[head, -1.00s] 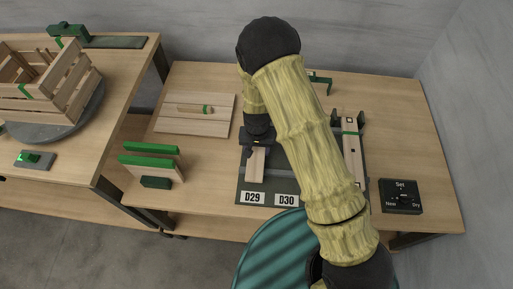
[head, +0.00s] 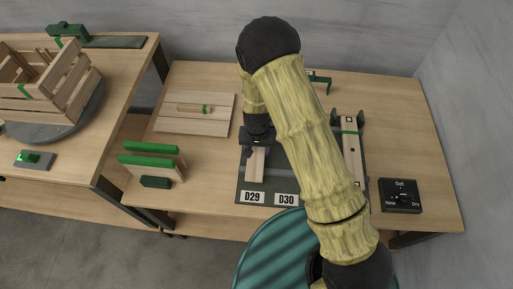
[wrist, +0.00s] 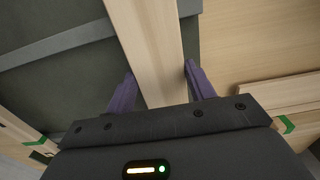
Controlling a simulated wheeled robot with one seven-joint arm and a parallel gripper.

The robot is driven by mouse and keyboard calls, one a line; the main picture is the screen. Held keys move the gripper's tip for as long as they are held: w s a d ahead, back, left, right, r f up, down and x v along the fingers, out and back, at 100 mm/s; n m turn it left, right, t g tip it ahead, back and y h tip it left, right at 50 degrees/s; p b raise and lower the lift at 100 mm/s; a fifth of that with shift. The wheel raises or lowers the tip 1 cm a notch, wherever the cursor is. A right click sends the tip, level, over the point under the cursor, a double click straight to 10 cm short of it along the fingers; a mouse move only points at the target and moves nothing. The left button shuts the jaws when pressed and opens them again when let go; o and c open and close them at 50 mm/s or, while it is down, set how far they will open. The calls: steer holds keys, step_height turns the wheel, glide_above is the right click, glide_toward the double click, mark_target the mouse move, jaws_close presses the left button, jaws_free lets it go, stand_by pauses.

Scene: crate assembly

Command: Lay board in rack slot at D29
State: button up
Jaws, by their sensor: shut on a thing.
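The light wooden board (head: 256,164) is in my gripper (head: 258,142), over the dark grey rack (head: 243,185) in line with the D29 label (head: 253,197). In the wrist view the board (wrist: 148,35) runs between the two purple fingers of my gripper (wrist: 159,70), which is shut on it. The board lies lengthwise along the D29 side, with dark rack surface (wrist: 60,65) beside it. I cannot tell whether it rests fully on the slot floor. My arm hides much of the rack behind the D30 label (head: 286,199).
A fixture with a wooden strip (head: 350,150) stands right of my arm, near a black switch box (head: 400,196). A wooden panel (head: 190,128) lies left at the back; green-topped boards (head: 152,148) stand at front left. A crate (head: 62,95) is on the left table.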

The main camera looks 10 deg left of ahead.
steer(key=shift+f, duration=0.2)
steer(key=o, duration=1.1)
steer(key=shift+r, duration=0.1)
steer(key=shift+r+p, duration=3.1)
steer(key=shift+r, duration=0.85)
